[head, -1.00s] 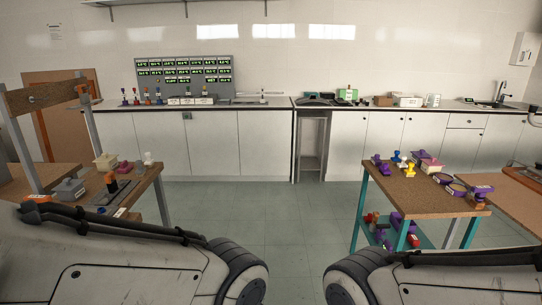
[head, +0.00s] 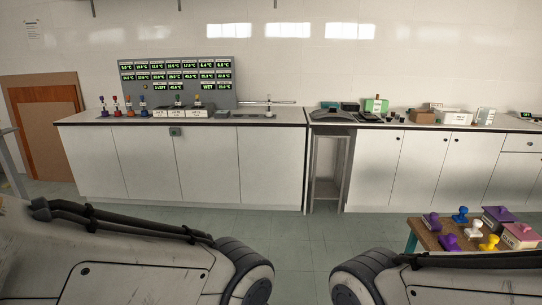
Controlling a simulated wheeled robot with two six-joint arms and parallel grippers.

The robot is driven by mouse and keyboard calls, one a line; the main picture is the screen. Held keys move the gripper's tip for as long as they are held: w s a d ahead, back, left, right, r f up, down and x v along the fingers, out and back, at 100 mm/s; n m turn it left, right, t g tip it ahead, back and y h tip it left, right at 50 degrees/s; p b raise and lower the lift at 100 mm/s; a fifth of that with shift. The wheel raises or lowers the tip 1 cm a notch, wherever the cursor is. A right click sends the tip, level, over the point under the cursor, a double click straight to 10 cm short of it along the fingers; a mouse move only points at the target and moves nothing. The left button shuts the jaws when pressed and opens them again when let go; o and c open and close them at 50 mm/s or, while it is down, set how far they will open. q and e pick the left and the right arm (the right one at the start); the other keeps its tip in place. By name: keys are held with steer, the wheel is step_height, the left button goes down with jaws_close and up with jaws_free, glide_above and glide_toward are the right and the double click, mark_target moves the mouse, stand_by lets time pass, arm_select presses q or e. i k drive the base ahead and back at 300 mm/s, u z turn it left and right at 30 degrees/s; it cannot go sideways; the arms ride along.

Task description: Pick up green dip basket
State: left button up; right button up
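Several small upright tools with purple, red, orange and blue tops (head: 116,106) stand on the left counter. Beside them are white labelled boxes (head: 170,113), and one carries a green-topped piece (head: 178,101). A green box-like thing (head: 376,105) with a pale label stands on the right counter. I cannot tell at this size which green thing is the dip basket. Both my arms reach in from the lower corners, but neither gripper shows. Nothing is seen held.
A long counter (head: 85,119) with white cabinets runs along the back wall, with a narrow gap at a grey stand (head: 328,168). A display panel (head: 176,80) stands on it. A brown table (head: 428,240) with coloured stamps is at right. The middle floor is clear.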

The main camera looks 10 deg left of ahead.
mark_target(178, 103)
steer(key=u, duration=0.2)
steer(key=i, duration=1.95)
steer(key=u, duration=0.55)
steer(key=i, duration=1.95)
steer(key=u, duration=0.55)
steer(key=i, duration=0.8)
steer(key=u, duration=0.75)
steer(key=i, duration=0.75)
steer(key=z, duration=0.7)
steer(key=i, duration=0.85)
steer(key=z, duration=0.65)
